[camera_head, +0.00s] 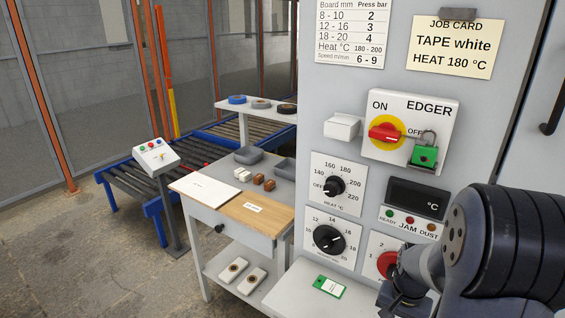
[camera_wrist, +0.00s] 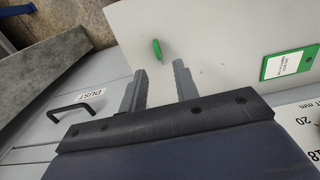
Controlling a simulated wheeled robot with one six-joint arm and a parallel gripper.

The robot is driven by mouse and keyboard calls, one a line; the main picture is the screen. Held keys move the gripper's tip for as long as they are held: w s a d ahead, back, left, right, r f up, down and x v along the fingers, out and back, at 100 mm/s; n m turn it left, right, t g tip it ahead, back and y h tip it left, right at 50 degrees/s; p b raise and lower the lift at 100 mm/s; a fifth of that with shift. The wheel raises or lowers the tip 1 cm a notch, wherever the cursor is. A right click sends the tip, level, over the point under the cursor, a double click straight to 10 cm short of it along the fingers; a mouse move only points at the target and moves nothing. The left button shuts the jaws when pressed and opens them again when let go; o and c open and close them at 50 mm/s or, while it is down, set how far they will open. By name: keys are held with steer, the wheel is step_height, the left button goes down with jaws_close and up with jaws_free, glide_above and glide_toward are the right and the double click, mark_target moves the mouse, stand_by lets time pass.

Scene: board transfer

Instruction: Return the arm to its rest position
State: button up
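My arm (camera_head: 510,240) reaches in from the right in the head view, low in front of the machine panel. Its dark end partly covers a red knob (camera_head: 386,262). In the wrist view my gripper (camera_wrist: 160,76) has its two grey fingers apart, with nothing between them. A small green oval piece (camera_wrist: 157,49) lies on the pale surface just beyond the fingertips. The gripper's fingers cannot be made out clearly in the head view.
The edger panel has a red switch (camera_head: 385,132) and a green padlock (camera_head: 425,155). A green-edged tag (camera_head: 329,286) lies on the white ledge (camera_head: 290,296). A bench (camera_head: 262,213) with small blocks and a roller conveyor (camera_head: 130,185) stand left. A handle (camera_wrist: 80,105) is near the gripper.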

steer(key=shift+r+p, duration=0.7)
steer(key=shift+r, duration=0.65)
